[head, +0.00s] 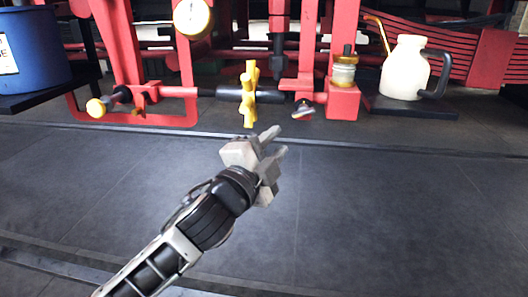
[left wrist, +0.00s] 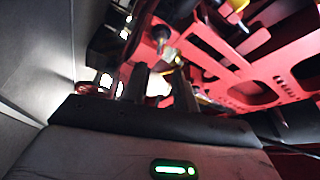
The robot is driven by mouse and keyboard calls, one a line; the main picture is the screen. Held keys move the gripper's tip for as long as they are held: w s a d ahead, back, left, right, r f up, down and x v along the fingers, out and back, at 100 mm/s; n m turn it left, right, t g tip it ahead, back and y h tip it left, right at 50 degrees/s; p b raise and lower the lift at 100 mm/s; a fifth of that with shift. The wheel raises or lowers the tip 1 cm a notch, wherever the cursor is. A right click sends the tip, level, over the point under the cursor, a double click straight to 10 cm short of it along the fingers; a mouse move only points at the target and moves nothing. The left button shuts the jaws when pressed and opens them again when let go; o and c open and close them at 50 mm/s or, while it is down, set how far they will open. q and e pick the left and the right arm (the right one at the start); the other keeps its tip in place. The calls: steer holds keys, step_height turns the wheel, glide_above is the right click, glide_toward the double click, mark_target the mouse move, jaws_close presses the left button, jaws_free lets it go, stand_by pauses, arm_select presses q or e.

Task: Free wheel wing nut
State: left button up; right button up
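The yellow handwheel (head: 249,95) sits on a black horizontal shaft (head: 228,91) in the red frame. A small grey metal piece that looks like the wing nut (head: 303,109) sits to the right of the wheel, at the lower red block. My left gripper (head: 279,140) is below and in front of the wheel and this piece, apart from both. Its two fingers point up and right with a gap between them; they also show apart in the left wrist view (left wrist: 161,84), with nothing seen between them. The wing nut cannot be made out in the left wrist view. My right gripper is out of view.
A cream jug (head: 405,68) stands on a dark shelf at the right. A glass oiler (head: 344,70) sits on the red block. A blue drum (head: 35,45) is at the left and a round gauge (head: 192,17) above. The dark floor (head: 370,210) in front is clear.

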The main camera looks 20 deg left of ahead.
arm_select(q)
steer(key=s, duration=0.3)
steer(key=shift+s+a+f, duration=0.2)
steer(key=shift+s+f, duration=0.05)
steer(key=shift+s, duration=0.1)
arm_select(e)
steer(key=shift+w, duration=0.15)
